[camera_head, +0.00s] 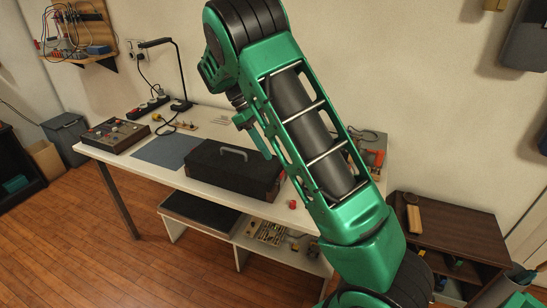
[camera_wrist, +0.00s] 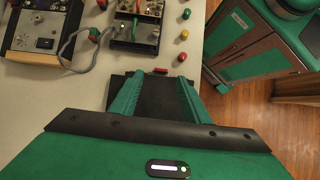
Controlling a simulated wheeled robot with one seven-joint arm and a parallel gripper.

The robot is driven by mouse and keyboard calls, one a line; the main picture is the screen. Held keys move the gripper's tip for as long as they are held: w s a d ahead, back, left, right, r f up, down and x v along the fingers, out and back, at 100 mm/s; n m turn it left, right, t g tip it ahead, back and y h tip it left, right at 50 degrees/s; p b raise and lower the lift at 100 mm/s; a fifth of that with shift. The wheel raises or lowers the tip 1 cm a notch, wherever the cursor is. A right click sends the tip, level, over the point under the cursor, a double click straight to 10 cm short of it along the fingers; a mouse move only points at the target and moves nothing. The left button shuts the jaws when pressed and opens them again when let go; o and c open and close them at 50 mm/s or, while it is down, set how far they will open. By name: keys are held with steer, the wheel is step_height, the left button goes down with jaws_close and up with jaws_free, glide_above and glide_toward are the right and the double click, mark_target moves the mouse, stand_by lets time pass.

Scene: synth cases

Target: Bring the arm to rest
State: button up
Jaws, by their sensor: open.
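My arm crosses the middle of the head view, raised and bent above the table. My gripper (camera_head: 257,135) hangs over the table, just above the right end of a closed black case (camera_head: 225,168) with a grey handle, partly hidden behind the arm. In the wrist view my gripper (camera_wrist: 155,80) shows two green fingers spread apart. A dark surface lies between and beneath them, with a small red piece at its far edge; I cannot tell whether the fingers touch it. Nothing is visibly held.
The white table (camera_head: 110,160) holds a control box (camera_head: 115,135), a blue-grey mat (camera_head: 165,150), a black lamp (camera_head: 183,80) and a small red piece (camera_head: 293,204) at the front edge. Electronics (camera_wrist: 135,25) and coloured pieces show in the wrist view. A brown cabinet (camera_head: 450,230) stands right.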

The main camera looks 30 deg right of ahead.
steer(key=shift+w+a+r, duration=0.15)
steer(key=shift+w+r, duration=0.05)
steer(key=shift+r, duration=0.2)
steer(key=s+d+r+m+t+y, duration=0.15)
steer(key=s+d+r+m, duration=0.25)
steer(key=s, duration=0.5)
steer(key=s+d+r+m+y, duration=0.2)
steer(key=s+d+r+m, duration=0.15)
steer(key=s, duration=0.55)
steer(key=s+a+f+m+t, duration=0.1)
steer(key=s+m, duration=0.2)
steer(key=s, duration=0.6)
steer(key=s+a+f+m+t, duration=0.1)
steer(key=s+a+m+t, duration=0.1)
steer(key=s, duration=0.8)
steer(key=shift+s+a+f+m+y, duration=0.2)
steer(key=shift+s+f+m+y, duration=0.15)
steer(key=shift+m, duration=0.4)
steer(key=shift+t, duration=0.25)
